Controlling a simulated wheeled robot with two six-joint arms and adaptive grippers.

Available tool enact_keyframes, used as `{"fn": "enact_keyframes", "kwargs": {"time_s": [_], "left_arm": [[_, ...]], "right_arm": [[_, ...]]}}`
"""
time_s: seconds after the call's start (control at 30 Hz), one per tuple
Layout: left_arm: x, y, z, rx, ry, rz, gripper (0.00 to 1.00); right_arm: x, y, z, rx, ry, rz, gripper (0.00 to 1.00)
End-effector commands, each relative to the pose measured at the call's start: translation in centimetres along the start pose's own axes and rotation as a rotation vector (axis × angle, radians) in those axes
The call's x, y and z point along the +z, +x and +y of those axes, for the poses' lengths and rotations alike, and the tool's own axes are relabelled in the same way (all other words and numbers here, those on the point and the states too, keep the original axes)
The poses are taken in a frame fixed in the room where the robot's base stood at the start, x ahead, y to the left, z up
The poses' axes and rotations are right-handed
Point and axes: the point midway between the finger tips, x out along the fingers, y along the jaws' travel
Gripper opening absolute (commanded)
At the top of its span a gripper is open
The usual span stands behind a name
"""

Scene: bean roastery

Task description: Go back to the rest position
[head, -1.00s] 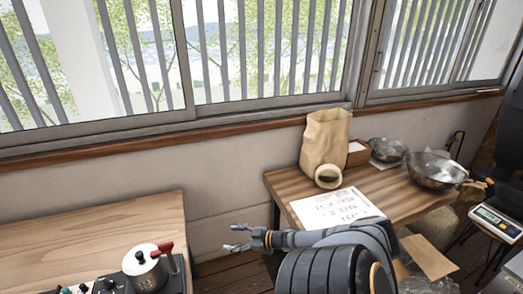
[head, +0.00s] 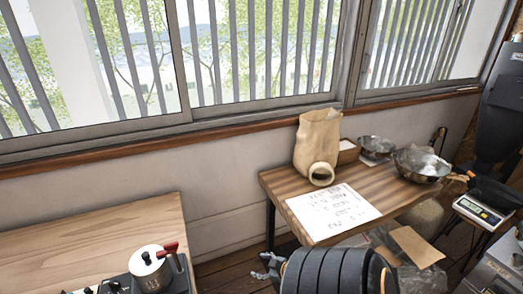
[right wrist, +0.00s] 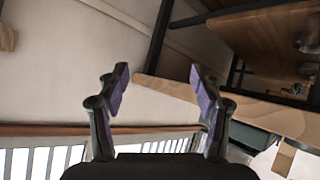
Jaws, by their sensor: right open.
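My right gripper (head: 264,266) shows at the lower middle of the head view, in front of the gap between the two wooden tables. My dark right arm covers part of it. In the right wrist view my right gripper (right wrist: 158,75) has its two fingers spread apart with nothing between them. The wall and a table edge show behind the fingers. My left gripper is in neither view.
The right table (head: 275,184) bears a paper bag (head: 316,140), a written sheet (head: 333,212) and metal bowls (head: 420,165). The left table (head: 90,243) has a pot with a red handle (head: 150,268) at its front. A scale (head: 478,212) stands far right.

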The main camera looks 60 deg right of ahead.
Motion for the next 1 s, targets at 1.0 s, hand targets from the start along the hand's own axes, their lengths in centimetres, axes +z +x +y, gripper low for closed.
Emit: {"fn": "enact_keyframes", "kwargs": {"time_s": [1.0], "left_arm": [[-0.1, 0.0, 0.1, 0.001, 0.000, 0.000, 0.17]], "right_arm": [[20.6, -4.3, -18.3, -0.028, 0.062, -0.585, 0.66]]}}
